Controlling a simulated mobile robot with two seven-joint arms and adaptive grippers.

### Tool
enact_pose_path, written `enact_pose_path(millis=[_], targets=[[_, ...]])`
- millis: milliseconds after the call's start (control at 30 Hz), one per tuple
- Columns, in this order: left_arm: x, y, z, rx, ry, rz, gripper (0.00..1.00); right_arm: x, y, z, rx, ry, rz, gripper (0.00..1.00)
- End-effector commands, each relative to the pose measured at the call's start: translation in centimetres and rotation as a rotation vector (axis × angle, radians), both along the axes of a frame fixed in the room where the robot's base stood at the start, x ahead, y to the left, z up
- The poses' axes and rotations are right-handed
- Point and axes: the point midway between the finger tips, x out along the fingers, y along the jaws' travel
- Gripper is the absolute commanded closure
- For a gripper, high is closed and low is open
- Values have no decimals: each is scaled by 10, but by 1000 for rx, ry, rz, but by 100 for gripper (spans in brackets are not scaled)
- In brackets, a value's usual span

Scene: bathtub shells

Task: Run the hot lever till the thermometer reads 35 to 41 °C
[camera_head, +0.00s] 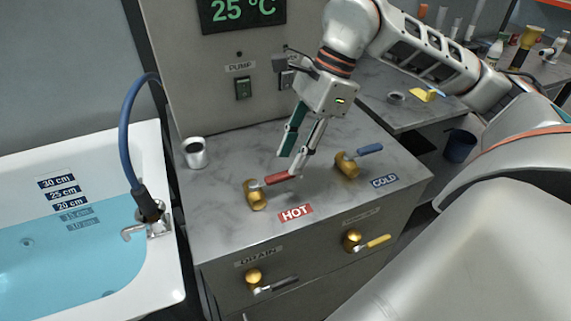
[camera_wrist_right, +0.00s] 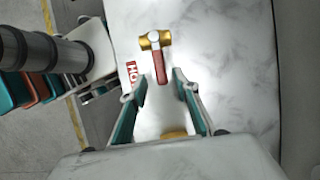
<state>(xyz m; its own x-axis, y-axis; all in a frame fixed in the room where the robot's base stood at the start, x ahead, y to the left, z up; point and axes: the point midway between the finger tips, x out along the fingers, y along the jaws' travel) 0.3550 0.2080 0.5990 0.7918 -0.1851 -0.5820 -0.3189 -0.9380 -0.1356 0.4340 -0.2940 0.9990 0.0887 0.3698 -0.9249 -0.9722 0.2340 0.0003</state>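The thermometer display (camera_head: 242,9) on the grey panel reads 25 °C in green. The hot lever (camera_head: 276,178) has a red handle on a brass valve and stands on the marble counter behind the red HOT label (camera_head: 295,213). My right gripper (camera_head: 291,165) is open above the lever's handle end. The bathtub (camera_head: 152,260) at the left holds blue water up to about the 20 cm mark. My left gripper is not in view.
The blue cold lever (camera_head: 368,150) stands right of the hot one. A grey cup (camera_head: 195,152) stands at the counter's back left. The drain lever (camera_head: 275,284) and a yellow-handled lever (camera_head: 375,241) are on the counter's front. The pump switch (camera_head: 243,87) is on the panel.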

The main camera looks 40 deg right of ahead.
Motion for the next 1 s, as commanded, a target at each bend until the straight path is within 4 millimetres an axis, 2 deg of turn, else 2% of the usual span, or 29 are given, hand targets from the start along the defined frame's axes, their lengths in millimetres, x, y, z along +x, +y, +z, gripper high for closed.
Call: enact_pose_path(millis=[33,200,567,600,700,1000], targets=[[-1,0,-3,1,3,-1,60,0,4,-9,2,4,3,69],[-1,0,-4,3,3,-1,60,2,10,-25,2,2,1,69],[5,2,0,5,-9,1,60,3,13,-30,2,-1,1,69],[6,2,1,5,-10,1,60,3,13,-30,2,0,0,72],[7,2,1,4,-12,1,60,3,13,-30,2,0,0,98],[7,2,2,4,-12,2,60,4,13,-30,2,0,0,100]])
